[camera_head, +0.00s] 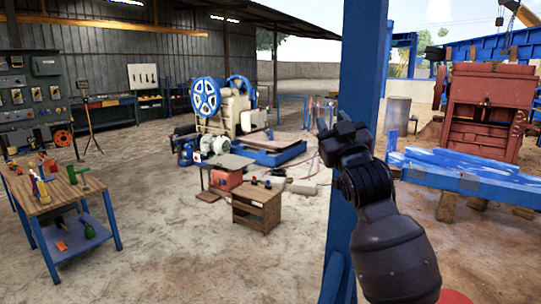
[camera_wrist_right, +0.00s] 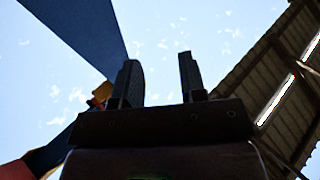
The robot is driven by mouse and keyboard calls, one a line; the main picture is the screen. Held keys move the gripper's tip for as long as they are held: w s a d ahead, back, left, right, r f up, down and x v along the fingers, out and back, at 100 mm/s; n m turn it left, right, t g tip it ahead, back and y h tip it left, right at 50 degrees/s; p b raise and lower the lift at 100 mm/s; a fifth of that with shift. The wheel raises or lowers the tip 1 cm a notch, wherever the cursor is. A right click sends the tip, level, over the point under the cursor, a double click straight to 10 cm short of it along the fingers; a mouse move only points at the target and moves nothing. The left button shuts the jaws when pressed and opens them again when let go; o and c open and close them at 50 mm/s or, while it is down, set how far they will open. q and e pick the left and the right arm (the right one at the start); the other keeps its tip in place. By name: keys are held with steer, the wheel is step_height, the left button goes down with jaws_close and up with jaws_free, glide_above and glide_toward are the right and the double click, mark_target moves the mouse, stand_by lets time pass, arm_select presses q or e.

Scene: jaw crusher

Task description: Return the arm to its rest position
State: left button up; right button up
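My right arm (camera_head: 385,225) rises from the lower right in the head view, in front of a blue post. Its gripper (camera_head: 322,112) is raised and points up, with nothing seen in it. In the right wrist view the two dark fingers of the right gripper (camera_wrist_right: 160,82) stand apart with only sky between them, so it is open and empty. My left gripper shows in neither view.
A blue post (camera_head: 358,90) stands close beside my right arm; it cannot be told whether they touch. A wooden-topped workbench (camera_head: 62,190) with tools is at left. A small wooden cabinet (camera_head: 257,205) stands mid-floor. Red machinery (camera_head: 487,105) is at right. The front floor is clear.

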steer(key=s+d+f+m+g+h, duration=0.1)
steer(key=s+d+f, duration=0.25)
steer(key=f, duration=0.75)
steer(key=s+d+f+m+g, duration=0.15)
steer(key=s+f, duration=0.25)
steer(key=f, duration=0.6)
steer(key=s+d+f+g+h, duration=0.1)
steer(key=s+d+f+g, duration=0.15)
steer(key=f, duration=0.85)
steer(key=s+d+f+m+g+h, duration=0.1)
steer(key=s+d+f+g, duration=0.2)
steer(key=s+f, duration=0.9)
steer(key=s+d+f+m+g+h, duration=0.1)
steer(key=s+d+f, duration=0.3)
steer(key=s+f, duration=0.8)
steer(key=shift+s+g+h, duration=0.5)
steer(key=shift+s+g, duration=0.25)
steer(key=shift+g, duration=0.15)
